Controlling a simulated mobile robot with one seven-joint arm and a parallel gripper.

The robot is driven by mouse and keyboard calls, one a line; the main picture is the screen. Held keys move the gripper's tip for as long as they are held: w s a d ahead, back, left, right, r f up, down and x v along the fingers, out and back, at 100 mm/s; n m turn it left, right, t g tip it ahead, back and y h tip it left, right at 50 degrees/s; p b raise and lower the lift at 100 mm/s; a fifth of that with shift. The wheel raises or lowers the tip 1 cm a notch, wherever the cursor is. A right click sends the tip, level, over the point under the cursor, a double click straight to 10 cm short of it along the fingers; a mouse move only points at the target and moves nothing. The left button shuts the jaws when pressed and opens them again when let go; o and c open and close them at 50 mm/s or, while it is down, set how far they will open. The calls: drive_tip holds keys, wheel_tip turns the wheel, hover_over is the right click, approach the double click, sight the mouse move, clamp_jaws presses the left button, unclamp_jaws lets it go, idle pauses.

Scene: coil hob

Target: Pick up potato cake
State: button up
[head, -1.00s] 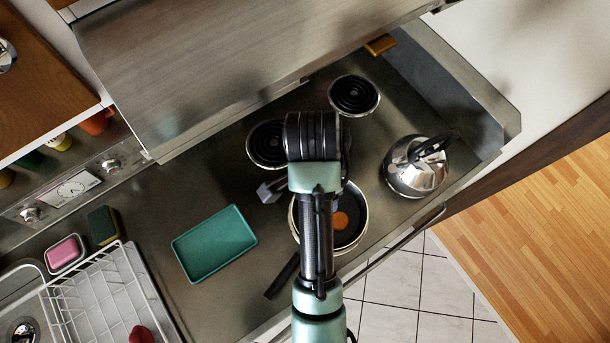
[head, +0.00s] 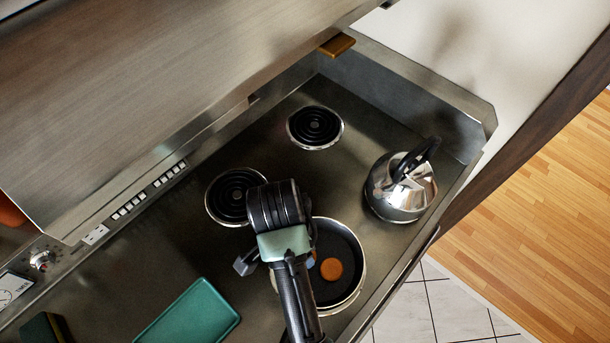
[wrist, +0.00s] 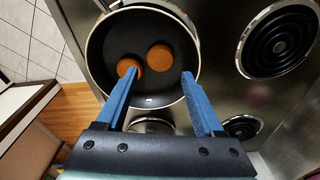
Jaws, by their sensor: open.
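Two round orange-brown potato cakes lie in a dark frying pan (head: 352,296). In the wrist view, one potato cake (wrist: 160,57) lies in the clear between the lines of my fingers. The other potato cake (wrist: 128,66) is partly covered by the left fingertip. The pan also shows in the wrist view (wrist: 110,35). My gripper (wrist: 158,74) is open and empty, with its blue fingers reaching over the pan. In the head view one potato cake (head: 331,268) shows clearly; my arm hides the pan's left part.
A shiny kettle (head: 400,187) stands right of the pan. Bare coil burners (head: 315,127) lie behind the pan. A teal tray (head: 190,318) is on the counter at left. A metal hood (head: 150,90) overhangs the back. An orange-brown object (head: 337,44) is at the back.

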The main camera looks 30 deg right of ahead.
wheel_tip(320, 180, down, 3)
drive_tip(key=shift+d+r, duration=0.15)
drive_tip(key=shift+r, duration=0.05)
drive_tip(key=shift+w+d+f+p, duration=0.1)
drive_tip(key=shift+d+f+p, duration=0.15)
drive_tip(key=shift+f, duration=0.6)
drive_tip(key=shift+d+f+p, duration=0.1)
drive_tip(key=shift+f+p, duration=0.25)
drive_tip(key=shift+f, duration=0.55)
drive_tip(key=shift+w+d+f+p, duration=0.1)
drive_tip(key=shift+d+f+p, duration=0.15)
drive_tip(key=shift+f, duration=0.6)
drive_tip(key=shift+c, duration=0.2)
drive_tip(key=c, duration=0.9)
